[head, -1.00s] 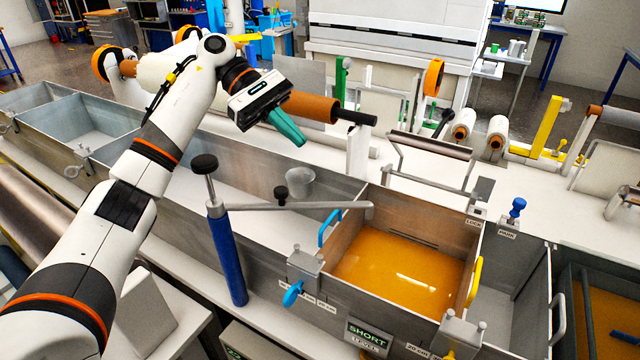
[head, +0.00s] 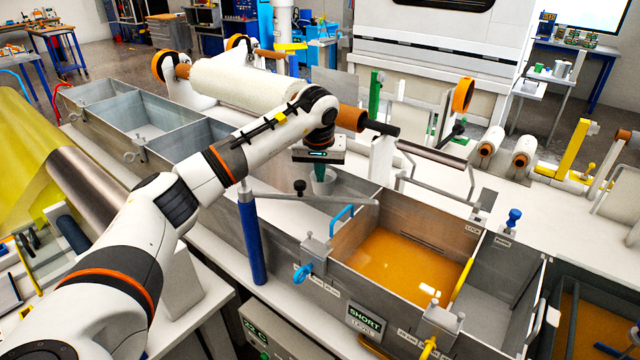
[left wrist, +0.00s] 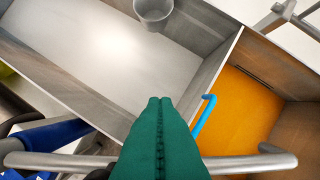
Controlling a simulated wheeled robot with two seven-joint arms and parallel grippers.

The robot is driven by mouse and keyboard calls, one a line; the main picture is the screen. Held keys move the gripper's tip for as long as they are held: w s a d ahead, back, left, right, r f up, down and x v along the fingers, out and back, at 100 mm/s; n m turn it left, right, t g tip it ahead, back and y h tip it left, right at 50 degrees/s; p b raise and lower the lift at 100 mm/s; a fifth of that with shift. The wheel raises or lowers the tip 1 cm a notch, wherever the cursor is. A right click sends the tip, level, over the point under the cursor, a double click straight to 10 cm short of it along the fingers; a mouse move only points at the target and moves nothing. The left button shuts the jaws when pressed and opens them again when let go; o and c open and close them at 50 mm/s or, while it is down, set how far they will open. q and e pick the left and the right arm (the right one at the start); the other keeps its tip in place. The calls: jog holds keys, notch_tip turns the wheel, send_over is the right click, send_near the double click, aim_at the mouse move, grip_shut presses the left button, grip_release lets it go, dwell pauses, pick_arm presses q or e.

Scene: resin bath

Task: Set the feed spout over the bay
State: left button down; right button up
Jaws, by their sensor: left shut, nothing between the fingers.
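The feed spout (head: 335,199) is a grey pipe reaching right from a blue post (head: 252,240), with a small black knob (head: 299,187) behind it. Its free end lies at the left part of the bay of amber resin (head: 400,264). My right gripper is not in view.
A blue handle (left wrist: 205,115) is on the dividing wall. A yellow handle (head: 462,278) is at the resin's right. A brown-ended roller (head: 350,118) is behind my wrist.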

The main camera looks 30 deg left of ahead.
aim_at(320, 197)
pick_arm(q)
jog(key=s+d+f+p, duration=0.1)
jog(key=s+f+p, duration=0.1)
jog(key=p, duration=0.1)
jog(key=shift+s+d+f, duration=0.25)
jog(key=shift+s+d, duration=0.1)
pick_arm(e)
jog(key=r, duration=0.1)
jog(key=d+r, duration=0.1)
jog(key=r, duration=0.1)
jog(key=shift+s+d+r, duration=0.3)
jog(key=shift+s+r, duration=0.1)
pick_arm(q)
jog(key=shift+s+d+f+m, duration=0.1)
jog(key=shift+s+d+m, duration=0.15)
jog(key=shift+s+m, duration=0.25)
jog(key=shift+s+d+b, duration=0.25)
jog(key=shift+s+b, duration=0.1)
jog(key=shift+s, duration=0.15)
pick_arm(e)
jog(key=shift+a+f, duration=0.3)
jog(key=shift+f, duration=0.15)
pick_arm(q)
jog(key=shift+w, duration=0.1)
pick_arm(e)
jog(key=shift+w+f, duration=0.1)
